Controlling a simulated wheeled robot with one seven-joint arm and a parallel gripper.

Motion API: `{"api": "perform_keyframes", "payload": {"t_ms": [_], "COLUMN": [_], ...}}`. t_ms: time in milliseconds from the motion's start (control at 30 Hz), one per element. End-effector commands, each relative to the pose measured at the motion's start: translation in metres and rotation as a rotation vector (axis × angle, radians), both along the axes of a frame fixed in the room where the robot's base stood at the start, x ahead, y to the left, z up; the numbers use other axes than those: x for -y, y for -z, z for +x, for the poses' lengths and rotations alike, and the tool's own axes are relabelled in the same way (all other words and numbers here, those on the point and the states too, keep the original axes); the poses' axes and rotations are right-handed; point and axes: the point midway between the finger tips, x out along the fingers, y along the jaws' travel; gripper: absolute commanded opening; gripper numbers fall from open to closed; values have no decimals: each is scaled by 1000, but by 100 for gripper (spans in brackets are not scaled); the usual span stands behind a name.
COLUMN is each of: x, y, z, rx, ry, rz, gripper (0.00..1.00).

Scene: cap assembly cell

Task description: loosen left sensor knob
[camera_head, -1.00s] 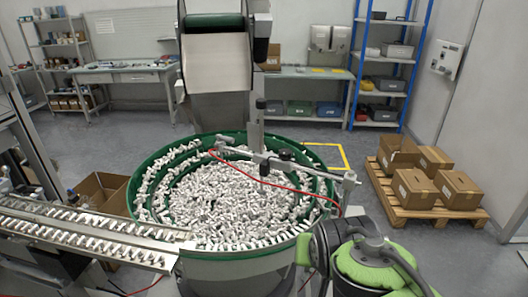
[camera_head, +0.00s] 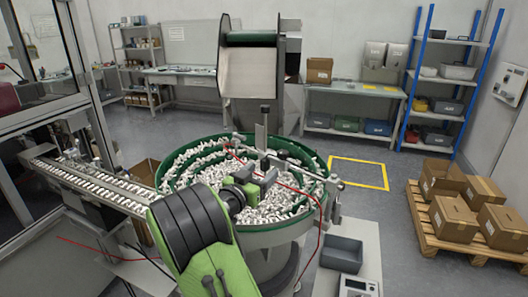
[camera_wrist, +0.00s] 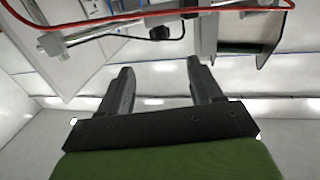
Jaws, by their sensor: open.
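The sensor bar (camera_head: 300,171) crosses above the bowl feeder, carrying clamps and small dark knobs. A dark knob-like part (camera_head: 237,141) shows near its left end, and another dark part (camera_head: 283,153) sits near the post. I cannot tell for sure which is the left sensor knob. My gripper (camera_head: 264,178) is over the bowl, close to the bar and partly hiding it. In the wrist view, my gripper (camera_wrist: 159,68) has its two fingers apart with nothing between them. A black knob-like part (camera_wrist: 160,33) on the bar lies just beyond the fingertips, apart from them.
A red cable (camera_wrist: 150,17) runs along the bar. The green bowl (camera_head: 166,172) is full of small white parts. A metal track (camera_head: 105,188) leads left from it. A hopper (camera_head: 250,70) stands behind. Boxes on a pallet (camera_head: 425,235) stand at right, with free floor between.

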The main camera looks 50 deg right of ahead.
Motion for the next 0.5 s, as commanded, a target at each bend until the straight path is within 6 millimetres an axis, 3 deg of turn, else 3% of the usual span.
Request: {"api": "perform_keyframes", "payload": {"t_ms": [167,500], "x": [23,107], "y": [-2,-3], "z": [3,19], "rx": [0,-1], "ry": [6,6], "rz": [-3,-2], "gripper": [65,65]}}
